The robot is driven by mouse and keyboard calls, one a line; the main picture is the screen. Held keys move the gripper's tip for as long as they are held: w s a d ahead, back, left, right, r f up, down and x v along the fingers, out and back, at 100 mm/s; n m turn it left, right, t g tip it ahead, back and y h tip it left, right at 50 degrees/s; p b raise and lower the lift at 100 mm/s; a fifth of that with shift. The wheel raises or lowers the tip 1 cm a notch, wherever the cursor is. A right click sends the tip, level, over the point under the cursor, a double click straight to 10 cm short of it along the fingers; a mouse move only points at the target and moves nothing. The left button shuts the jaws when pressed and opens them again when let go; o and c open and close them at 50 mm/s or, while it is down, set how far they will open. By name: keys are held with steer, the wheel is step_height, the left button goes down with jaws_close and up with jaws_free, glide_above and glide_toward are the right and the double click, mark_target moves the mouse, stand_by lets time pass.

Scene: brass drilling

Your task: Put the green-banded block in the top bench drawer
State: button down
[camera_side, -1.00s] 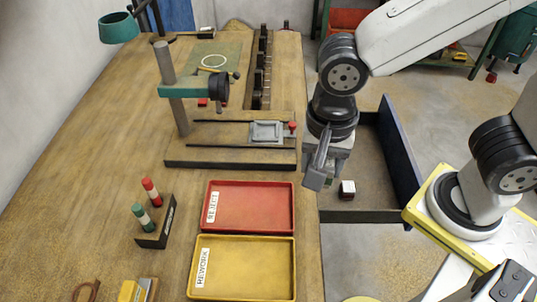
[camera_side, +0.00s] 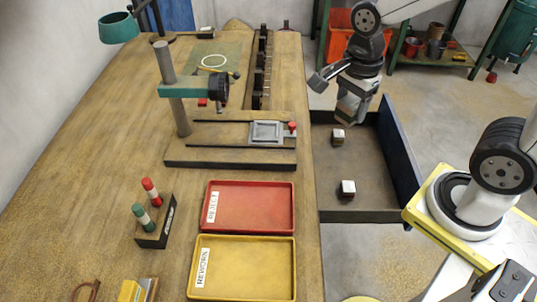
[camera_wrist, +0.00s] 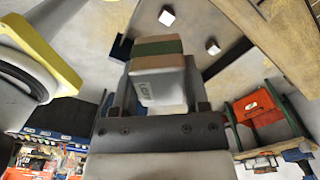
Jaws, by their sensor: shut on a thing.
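My gripper (camera_wrist: 158,92) is shut on the green-banded block (camera_wrist: 157,48), which shows a brown end, a green band and a pale grey face in the wrist view. In the side view my gripper (camera_side: 350,112) is over the far part of the open drawer (camera_side: 375,170); I cannot make out the held block's band there. Two other blocks with pale tops lie inside the drawer: a far block (camera_side: 338,137) near the gripper and a near block (camera_side: 347,189) by the front wall. Both also show in the wrist view.
The drawer's blue front panel (camera_side: 400,155) stands on the right. On the bench lie a red tray (camera_side: 270,207), a yellow tray (camera_side: 268,268) and a drill stand (camera_side: 230,155). A green shelf (camera_side: 435,60) stands at the back. The drawer's floor between the two blocks is bare.

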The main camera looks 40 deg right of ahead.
steer(key=s+d+m, duration=0.2)
steer(key=d+m, duration=0.2)
steer(key=d, duration=0.4)
steer(key=s+d+m, duration=0.3)
steer(key=d+m, duration=0.1)
steer(key=d, duration=0.3)
step_height(320, 180, down, 27)
steer(key=shift+w+d+r, duration=0.15)
steer(key=shift+w, duration=0.05)
stand_by(0.4)
steer(key=shift+w, duration=0.1)
glide_above(342, 167)
steer(key=f, duration=0.5)
steer(key=s+f, duration=0.1)
steer(key=f, duration=0.2)
steer(key=shift+a, duration=0.25)
steer(key=shift+w+d+f, duration=0.25)
steer(key=shift+w+f, duration=0.35)
steer(key=shift+f, duration=0.05)
